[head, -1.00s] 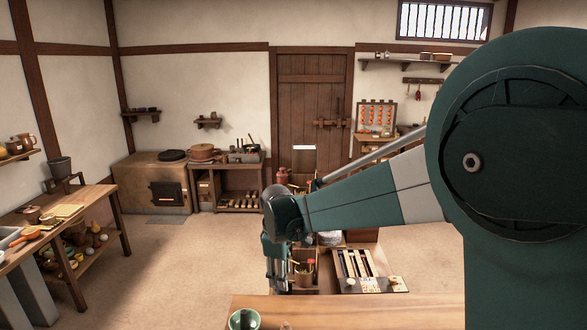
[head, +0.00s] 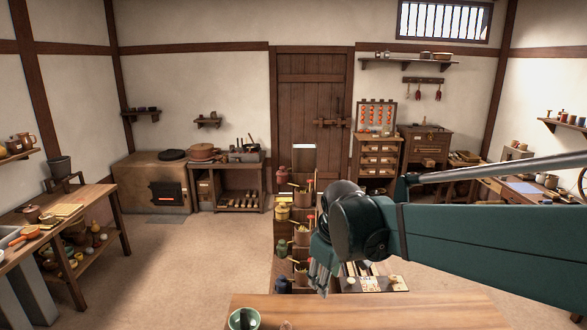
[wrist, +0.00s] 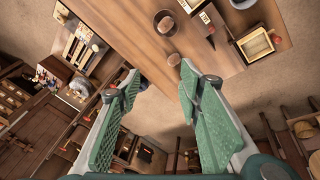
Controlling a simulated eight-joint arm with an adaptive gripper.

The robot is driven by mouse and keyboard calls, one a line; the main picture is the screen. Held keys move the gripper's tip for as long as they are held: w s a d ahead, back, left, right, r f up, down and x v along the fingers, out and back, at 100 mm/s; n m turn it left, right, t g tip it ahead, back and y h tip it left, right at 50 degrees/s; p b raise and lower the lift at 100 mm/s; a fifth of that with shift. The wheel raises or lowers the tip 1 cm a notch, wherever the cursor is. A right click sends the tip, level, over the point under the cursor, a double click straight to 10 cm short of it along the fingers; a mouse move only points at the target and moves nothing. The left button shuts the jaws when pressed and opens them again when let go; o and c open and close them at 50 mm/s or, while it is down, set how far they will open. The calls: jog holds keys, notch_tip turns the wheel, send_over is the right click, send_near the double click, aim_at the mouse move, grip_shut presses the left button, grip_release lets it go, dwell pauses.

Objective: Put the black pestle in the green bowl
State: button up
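The green bowl (head: 243,319) stands at the front edge of the wooden table in the head view, cut off by the bottom of the picture. My gripper (head: 320,284) hangs above the table's far edge, right of and beyond the bowl. In the wrist view its two green-padded fingers (wrist: 158,86) are spread wide with nothing between them. A round dark-rimmed bowl (wrist: 165,23) with a brown inside shows on the tabletop there; I cannot tell whether it is the green one. I cannot make out the black pestle for certain in either view.
The wooden table (head: 380,312) is mostly bare in the head view. In the wrist view a small brown round object (wrist: 174,60) sits near its edge, and a yellowish tray (wrist: 256,46) lies farther right. A stepped rack with pots (head: 282,230) stands behind the table.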

jog(key=s+d+f+m+t, duration=0.1)
jog(key=s+d+m, duration=0.3)
jog(key=s, duration=0.7)
jog(key=s+d+f+m+t, duration=0.1)
jog(key=s+d+m+t, duration=0.1)
jog(key=s+d+m, duration=0.3)
jog(key=shift+s+d+b, duration=0.45)
jog(key=shift+s+d, duration=1.5)
jog(key=shift+s, duration=0.95)
